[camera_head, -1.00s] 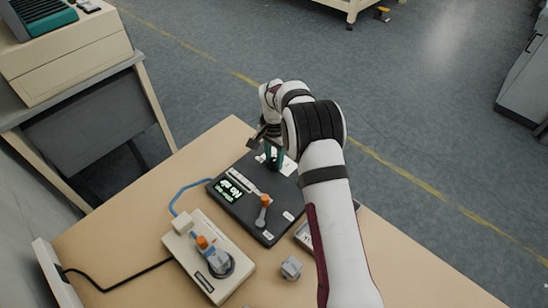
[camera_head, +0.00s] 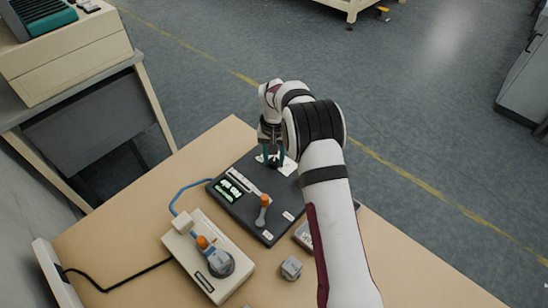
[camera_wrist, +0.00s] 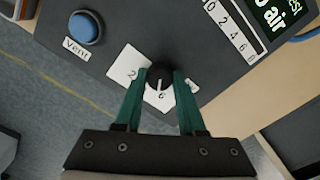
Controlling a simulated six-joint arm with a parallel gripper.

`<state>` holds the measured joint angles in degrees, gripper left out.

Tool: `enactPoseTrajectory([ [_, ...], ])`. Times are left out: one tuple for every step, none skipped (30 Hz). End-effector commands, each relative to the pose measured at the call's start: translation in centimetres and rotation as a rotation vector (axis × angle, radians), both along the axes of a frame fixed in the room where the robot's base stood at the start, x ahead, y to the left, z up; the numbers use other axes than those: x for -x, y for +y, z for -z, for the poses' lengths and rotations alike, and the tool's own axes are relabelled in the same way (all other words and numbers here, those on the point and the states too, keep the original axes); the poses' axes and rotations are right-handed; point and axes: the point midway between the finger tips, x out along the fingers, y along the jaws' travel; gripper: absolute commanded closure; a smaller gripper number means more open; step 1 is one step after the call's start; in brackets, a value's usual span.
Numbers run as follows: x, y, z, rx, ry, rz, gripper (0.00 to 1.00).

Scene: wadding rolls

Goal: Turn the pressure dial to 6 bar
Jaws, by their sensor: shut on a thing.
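The pressure dial (camera_wrist: 159,72) is a small black knob with a white pointer line, on a white scale plate (camera_wrist: 121,61) in the wrist view. Its pointer runs down the picture, toward the figure 6. A 2 shows at its left; other marks are partly hidden. My gripper (camera_wrist: 160,84) is shut on the dial, one green finger on each side. In the head view my gripper (camera_head: 273,158) stands over the far end of the black panel (camera_head: 265,229), and the dial is mostly hidden.
A blue Vent button (camera_wrist: 85,27) is beside the dial. A strip gauge marked 0 to 6 (camera_wrist: 232,29) and a lit display (camera_wrist: 285,14), partly reading "air", are on the panel. An orange-tipped lever (camera_head: 263,209) stands nearer. A beige box (camera_head: 208,262) sits at front left.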

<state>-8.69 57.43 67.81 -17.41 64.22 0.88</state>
Motion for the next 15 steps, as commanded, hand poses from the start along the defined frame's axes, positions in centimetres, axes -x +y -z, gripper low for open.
enactPoseTrajectory([
  [-0.11,-0.01,-0.07,0.0,-0.004,-0.026,1.0],
  [-0.12,-0.01,-0.07,0.0,-0.004,-0.043,1.0],
  [-0.12,-0.01,-0.07,0.0,-0.004,-0.064,1.0],
  [-0.12,-0.01,-0.08,0.0,-0.004,-0.078,1.0],
  [-0.12,-0.01,-0.08,0.001,-0.004,-0.092,1.0],
  [-0.13,-0.01,-0.08,0.001,-0.004,-0.108,1.0],
  [-0.13,-0.01,-0.08,0.001,-0.004,-0.12,1.0],
  [-0.13,-0.01,-0.08,0.001,-0.005,-0.13,1.0],
  [-0.13,-0.01,-0.08,0.001,-0.005,-0.142,1.0],
  [-0.13,-0.01,-0.08,0.001,-0.005,-0.15,1.0],
  [-0.14,-0.01,-0.08,0.001,-0.005,-0.157,1.0],
  [-0.14,-0.01,-0.08,0.001,-0.005,-0.164,1.0],
  [-0.14,-0.01,-0.08,0.001,-0.005,-0.169,1.0],
  [-0.14,-0.01,-0.08,0.001,-0.005,-0.173,1.0],
  [-0.14,-0.01,-0.08,0.001,-0.005,-0.178,1.0],
])
